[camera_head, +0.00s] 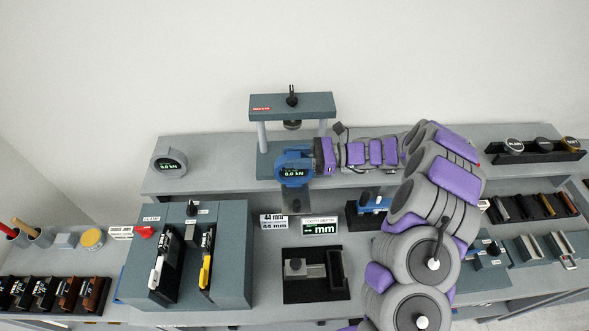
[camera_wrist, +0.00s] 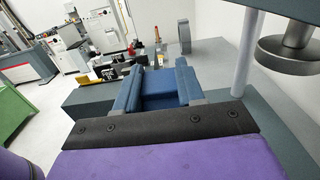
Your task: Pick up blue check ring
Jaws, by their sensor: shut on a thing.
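The blue check ring (camera_head: 293,178) is in the head view at the front of the press, with a small display reading 0.0 kN. My gripper (camera_head: 305,158) reaches it from the right and is shut on it. In the wrist view, blue surfaces of the ring (camera_wrist: 160,88) show beyond the dark edge of my wrist, at my gripper (camera_wrist: 158,76). The ring's far side is hidden there. I cannot tell whether the ring touches the surface under it.
The press (camera_head: 291,105) has a crossbar on two columns right behind the ring. A grey ring (camera_head: 168,161) stands on the shelf at left. A grey box (camera_head: 190,255) with handled tools is at front left. A black tray (camera_head: 316,273) lies at front middle.

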